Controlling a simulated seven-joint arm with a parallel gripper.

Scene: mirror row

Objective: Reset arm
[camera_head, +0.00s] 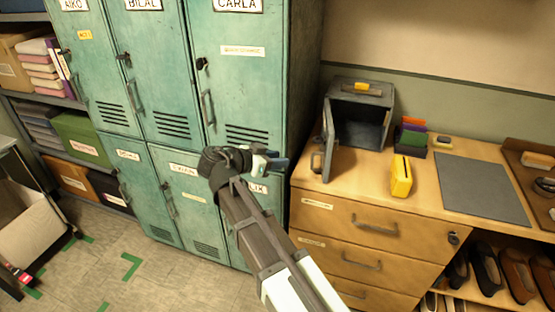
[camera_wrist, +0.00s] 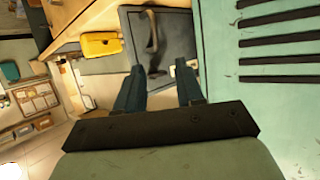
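My gripper (camera_head: 274,163) is raised in front of the teal lockers (camera_head: 160,70), near their right end. In the wrist view its two blue fingers (camera_wrist: 160,84) stand apart with nothing between them. The fingertips point toward the small grey box's open door (camera_wrist: 177,40) and the locker edge. My arm reaches up from the bottom of the head view and hides part of the lower right lockers.
The small grey box (camera_head: 378,90) stands on the wooden drawer cabinet (camera_head: 345,222), its door (camera_head: 328,142) swung open. A carton (camera_head: 28,215) sits at left.

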